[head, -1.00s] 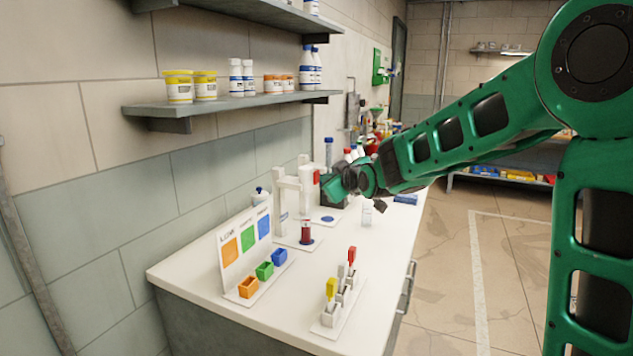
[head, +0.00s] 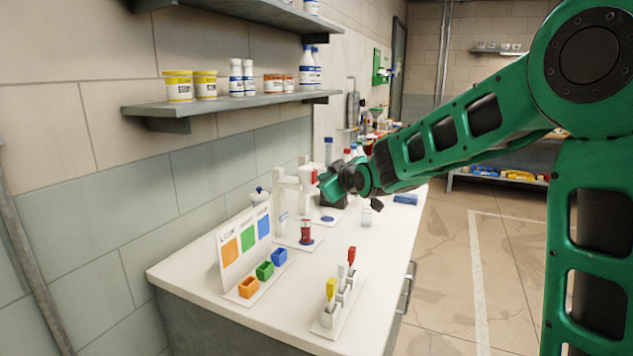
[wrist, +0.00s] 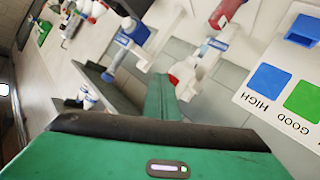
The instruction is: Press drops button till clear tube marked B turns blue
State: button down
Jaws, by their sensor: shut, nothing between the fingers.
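Two white dispenser stands (head: 283,205) stand side by side on the bench. The nearer has a tube of red liquid (head: 306,232) in front; it also shows in the wrist view (wrist: 225,12). A red part (head: 314,176) shows high up beside my gripper (head: 322,184), which is shut and empty at the stands' upper parts. Whether it touches a button is unclear. The wrist view shows a closed finger (wrist: 164,95) beside a white and red dispenser part (wrist: 186,77). A blue piece (wrist: 137,32) shows by the farther stand; I cannot read a letter B.
A colour panel (head: 245,240) and orange, green and blue bins (head: 264,271) stand front left. A rack (head: 338,300) with coloured sticks is front right. A shelf (head: 235,103) hangs above.

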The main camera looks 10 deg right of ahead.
jog(key=shift+s+d, duration=0.55)
jog(key=shift+d, duration=0.2)
jog(key=shift+s+d, duration=0.75)
jog(key=shift+d, duration=0.25)
jog(key=shift+s+d, duration=0.75)
jog(key=shift+d, duration=0.25)
